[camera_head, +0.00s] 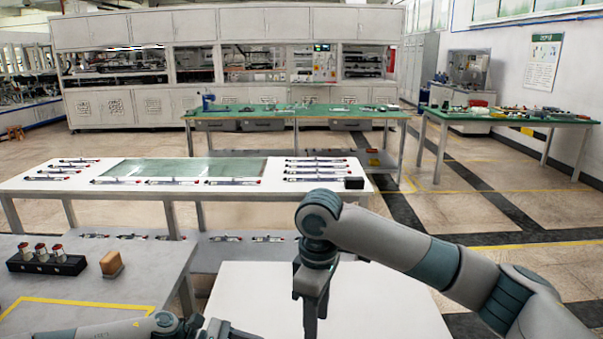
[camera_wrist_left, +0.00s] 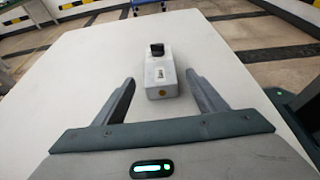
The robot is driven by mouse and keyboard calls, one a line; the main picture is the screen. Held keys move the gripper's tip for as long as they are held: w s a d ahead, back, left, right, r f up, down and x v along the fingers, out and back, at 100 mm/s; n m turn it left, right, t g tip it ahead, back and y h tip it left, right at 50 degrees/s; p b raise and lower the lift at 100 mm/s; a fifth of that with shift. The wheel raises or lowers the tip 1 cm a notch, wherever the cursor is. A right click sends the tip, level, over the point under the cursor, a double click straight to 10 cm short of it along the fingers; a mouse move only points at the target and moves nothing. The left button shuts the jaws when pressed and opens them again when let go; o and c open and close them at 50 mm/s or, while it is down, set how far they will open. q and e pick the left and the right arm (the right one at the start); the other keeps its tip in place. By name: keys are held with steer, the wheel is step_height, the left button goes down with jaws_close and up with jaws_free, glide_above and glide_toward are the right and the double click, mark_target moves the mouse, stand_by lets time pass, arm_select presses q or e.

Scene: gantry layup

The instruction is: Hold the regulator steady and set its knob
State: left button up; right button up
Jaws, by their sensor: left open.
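The regulator (camera_wrist_left: 162,80) is a pale grey block with a black knob (camera_wrist_left: 157,49) on its far end. It stands on a white table in the left wrist view. My left gripper (camera_wrist_left: 160,78) is open, its fingers on either side of the block's near end with gaps between. The left gripper (camera_head: 222,331) shows only partly at the bottom of the head view. My right gripper (camera_head: 313,312) points down over the white table; its jaws are seen edge-on. I cannot make out the regulator in the head view.
The white table (camera_head: 385,300) looks otherwise bare. At left, a grey bench (camera_head: 120,285) holds a black rack (camera_head: 45,263) with red-topped parts and an orange block (camera_head: 111,263). A further white table (camera_head: 240,194) carries several small tools and a green mat.

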arm_select(q)
steer(key=shift+v, duration=2.95)
